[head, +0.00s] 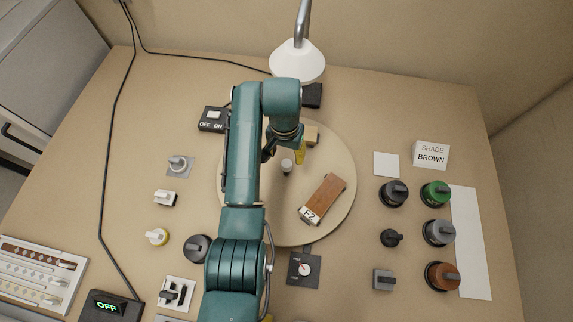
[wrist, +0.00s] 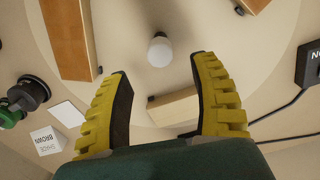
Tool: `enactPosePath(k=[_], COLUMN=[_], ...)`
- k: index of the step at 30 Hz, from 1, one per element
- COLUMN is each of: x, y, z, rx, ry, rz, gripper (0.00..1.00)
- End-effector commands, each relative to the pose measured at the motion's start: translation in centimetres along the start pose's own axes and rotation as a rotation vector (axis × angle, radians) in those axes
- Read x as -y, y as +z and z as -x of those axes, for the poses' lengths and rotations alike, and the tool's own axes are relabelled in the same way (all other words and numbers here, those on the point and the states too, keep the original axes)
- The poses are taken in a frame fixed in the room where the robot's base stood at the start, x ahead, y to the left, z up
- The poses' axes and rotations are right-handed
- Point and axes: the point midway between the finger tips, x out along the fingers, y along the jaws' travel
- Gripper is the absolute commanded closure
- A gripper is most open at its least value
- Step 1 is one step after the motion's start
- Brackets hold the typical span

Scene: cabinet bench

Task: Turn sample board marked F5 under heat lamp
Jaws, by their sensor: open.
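A round turntable (head: 340,215) sits mid-bench below the white heat lamp (head: 297,62). A brown board marked F2 (head: 325,197) lies on its front right; it also shows at the left of the wrist view (wrist: 66,35). A pale wooden block (head: 312,133) is at the back of the turntable, and shows between my fingers in the wrist view (wrist: 172,108). A pale round-topped post (head: 287,166) stands at the centre. Another brown piece (wrist: 255,4) is cut off at the wrist view's top. No F5 mark is readable. My gripper (wrist: 160,66) is open and empty above the turntable.
To the right are several dark-based knobs, including a green one (head: 435,194), and a card reading SHADE BROWN (head: 431,155). An OFF/ON switch (head: 213,119) is at the back left. A dial (head: 305,268) is in front. My arm hides the turntable's left part.

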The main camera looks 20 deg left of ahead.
Motion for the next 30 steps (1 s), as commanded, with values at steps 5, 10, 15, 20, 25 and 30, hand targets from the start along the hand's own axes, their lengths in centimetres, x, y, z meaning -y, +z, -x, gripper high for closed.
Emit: enactPosePath(k=[5,10,15,20,25,30], x=[0.0,0.0,0.0,0.0,0.0,0.0], y=[0.1,0.0,0.0,0.0,0.0,0.0], z=[-4.3,-6.2,-6.5,-6.5,-6.5,-6.5], rx=[0.003,0.0,-0.001,0.0,0.0,0.0], ry=[0.001,0.0,0.0,0.0,0.0,0.0], rz=[0.0,-0.001,-0.001,0.0,0.0,0.0], gripper=[0.38,0.38,0.38,0.39,0.71,1.0])
